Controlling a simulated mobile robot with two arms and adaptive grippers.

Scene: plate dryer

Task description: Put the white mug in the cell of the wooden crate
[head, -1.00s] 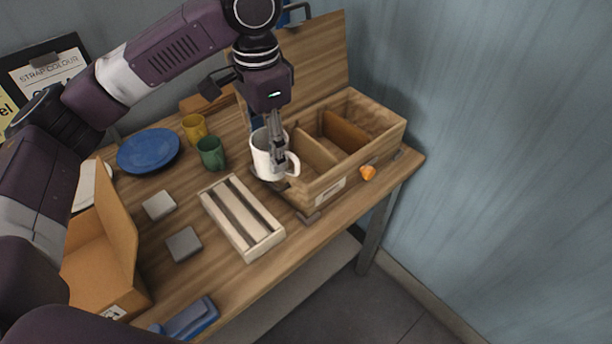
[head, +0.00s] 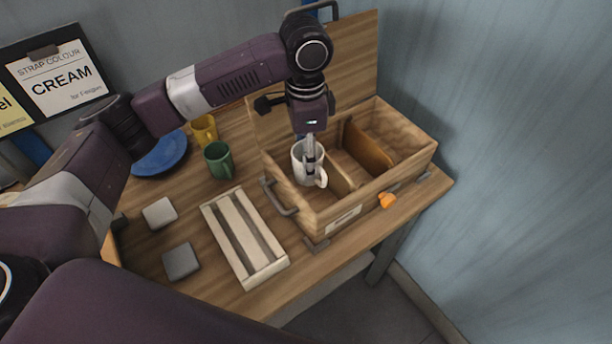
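The white mug (head: 299,165) is upright at the left cell of the wooden crate (head: 406,180), with its handle toward the front right. My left gripper (head: 312,158) comes down from above and is shut on the mug's wall near the handle. The mug appears within the cell's outline; whether its base touches the floor is unclear. Dividers split the crate, and its lid (head: 352,62) stands open at the back. My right gripper is not in view.
A green mug (head: 219,162), a yellow mug (head: 204,130) and a blue plate (head: 162,155) stand left of the crate. A slatted wooden rack (head: 244,238) lies in front. Grey (head: 181,262) and pale (head: 159,213) blocks lie left of it. An orange object (head: 387,201) is by the crate's front.

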